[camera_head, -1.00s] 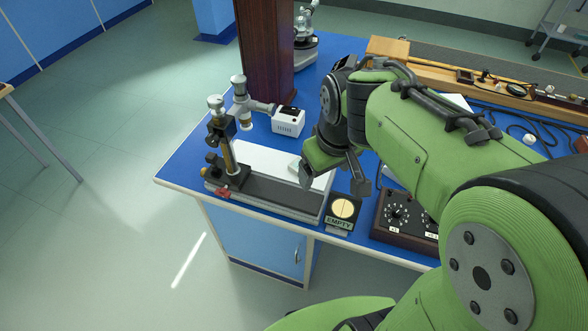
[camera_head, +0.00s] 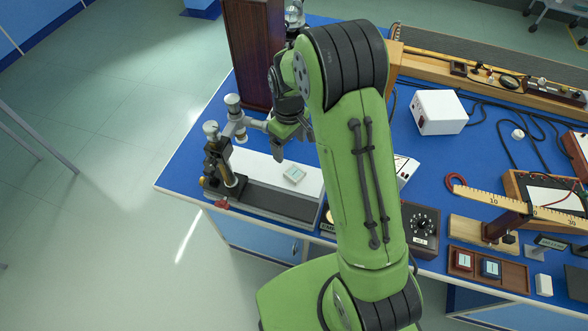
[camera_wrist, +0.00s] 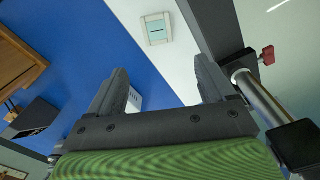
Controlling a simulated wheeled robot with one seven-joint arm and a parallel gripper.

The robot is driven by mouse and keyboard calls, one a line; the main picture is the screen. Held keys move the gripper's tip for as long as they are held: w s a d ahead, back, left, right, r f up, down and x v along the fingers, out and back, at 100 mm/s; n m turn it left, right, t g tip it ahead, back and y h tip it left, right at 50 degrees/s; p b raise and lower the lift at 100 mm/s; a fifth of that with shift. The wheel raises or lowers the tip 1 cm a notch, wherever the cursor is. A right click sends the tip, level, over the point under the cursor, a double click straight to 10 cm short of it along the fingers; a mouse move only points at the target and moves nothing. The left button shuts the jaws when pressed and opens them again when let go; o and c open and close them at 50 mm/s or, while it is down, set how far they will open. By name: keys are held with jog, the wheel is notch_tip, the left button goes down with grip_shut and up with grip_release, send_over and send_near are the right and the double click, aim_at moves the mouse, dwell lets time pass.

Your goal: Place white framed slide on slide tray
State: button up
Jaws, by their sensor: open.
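The white framed slide (camera_head: 294,174), with a pale teal centre, lies flat on the white top of a long instrument base (camera_head: 258,166) at the left of the bench. It also shows in the wrist view (camera_wrist: 156,29), ahead of my fingertips. My gripper (camera_head: 293,143) is open and empty, just behind and above the slide, apart from it. Both fingers show in the wrist view (camera_wrist: 162,68). The wooden slide tray (camera_head: 488,268) is at the front right of the bench. It holds a red framed slide (camera_head: 464,261) and a blue framed slide (camera_head: 490,268).
A microscope-like brass and black stand (camera_head: 226,160) rises at the left of the white base. A dark wooden column (camera_head: 256,50) stands behind. My arm hides mid-bench.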

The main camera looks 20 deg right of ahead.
send_over(290, 169)
notch_tip(290, 169, down, 6)
notch_tip(290, 169, down, 5)
jog(key=shift+s, duration=0.1)
jog(key=shift+f, duration=0.25)
jog(key=c, duration=1.2)
jog(key=shift+r, duration=0.15)
notch_tip(290, 169, up, 18)
jog(key=shift+f+p, duration=0.1)
jog(key=shift+p, duration=0.5)
